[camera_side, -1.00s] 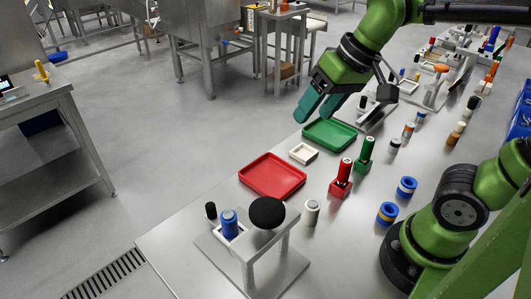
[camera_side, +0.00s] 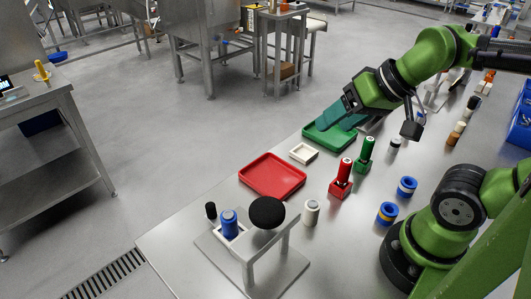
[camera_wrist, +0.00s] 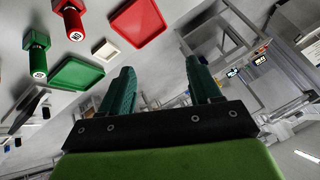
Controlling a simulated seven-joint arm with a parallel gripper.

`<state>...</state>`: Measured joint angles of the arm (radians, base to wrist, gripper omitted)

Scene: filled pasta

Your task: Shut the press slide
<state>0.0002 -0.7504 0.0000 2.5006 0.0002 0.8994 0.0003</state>
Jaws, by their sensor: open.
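The press (camera_side: 248,262) stands at the near end of the bench in the side view, a grey frame on a flat base with a round black knob (camera_side: 267,212) on top. Its slide (camera_side: 238,232) appears to stick out to the left of the frame, carrying a blue cylinder (camera_side: 229,224). A small black knob (camera_side: 211,211) stands at its outer end. My gripper (camera_side: 326,122) is open and empty above the green tray, well away from the press. The wrist view shows its two teal fingers (camera_wrist: 160,70) apart, with no press recognisable there.
A red tray (camera_side: 272,177), a small white tray (camera_side: 303,153) and a green tray (camera_side: 328,138) lie along the bench. Red (camera_side: 342,180) and green (camera_side: 364,156) upright tools and a pale cylinder (camera_side: 311,212) stand nearby.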

